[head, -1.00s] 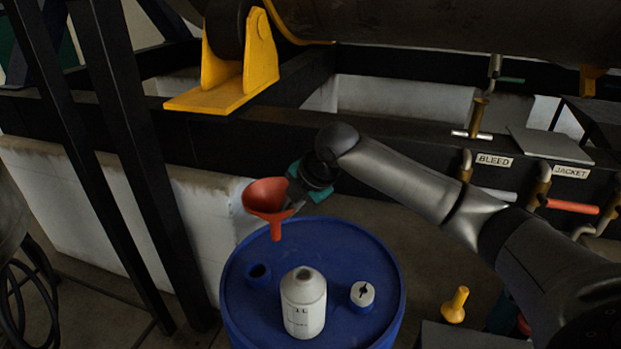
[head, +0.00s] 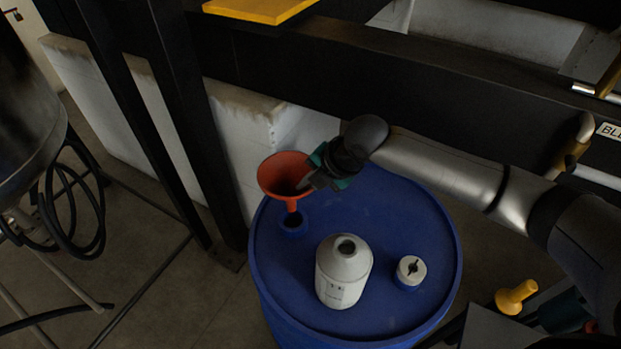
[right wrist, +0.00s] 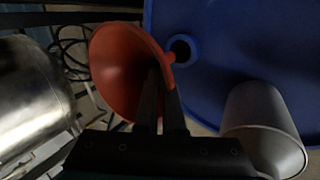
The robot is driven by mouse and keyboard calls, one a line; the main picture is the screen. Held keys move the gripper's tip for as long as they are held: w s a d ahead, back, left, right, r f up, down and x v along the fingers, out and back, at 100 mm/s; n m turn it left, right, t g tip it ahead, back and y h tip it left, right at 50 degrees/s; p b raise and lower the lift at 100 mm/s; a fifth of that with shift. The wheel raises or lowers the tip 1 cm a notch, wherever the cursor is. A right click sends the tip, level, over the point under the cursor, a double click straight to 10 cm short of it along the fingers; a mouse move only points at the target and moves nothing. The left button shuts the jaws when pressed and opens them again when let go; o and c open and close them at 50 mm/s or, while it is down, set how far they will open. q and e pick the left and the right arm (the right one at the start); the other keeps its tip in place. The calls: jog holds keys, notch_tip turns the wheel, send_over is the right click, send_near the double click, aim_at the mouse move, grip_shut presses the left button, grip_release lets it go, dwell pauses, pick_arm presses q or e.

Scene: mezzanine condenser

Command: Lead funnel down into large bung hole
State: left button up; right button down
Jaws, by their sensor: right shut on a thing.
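An orange-red funnel (head: 284,175) is held upright by its rim in my right gripper (head: 308,182), which is shut on it. Its spout points down just above the large bung hole (head: 292,222), a raised blue collar at the left of the blue drum's lid (head: 385,215). In the right wrist view the funnel (right wrist: 122,72) shows between the fingers (right wrist: 160,105), and the bung hole (right wrist: 181,48) is beside the spout tip. The spout looks outside the hole; the exact gap is hard to tell.
A white bottle (head: 343,272) with an open neck stands on the lid, right of the hole. A white-capped bung (head: 410,271) is farther right. A black steel post (head: 195,120) stands left of the drum. A yellow object (head: 516,297) is at lower right.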

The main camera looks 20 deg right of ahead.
jog(key=shift+r+p, duration=0.15)
jog(key=shift+p, duration=0.3)
jog(key=shift+f+b, duration=2.85)
jog(key=shift+f, duration=2.8)
jog(key=c, duration=0.9)
grip_release()
jog(key=shift+c, duration=0.2)
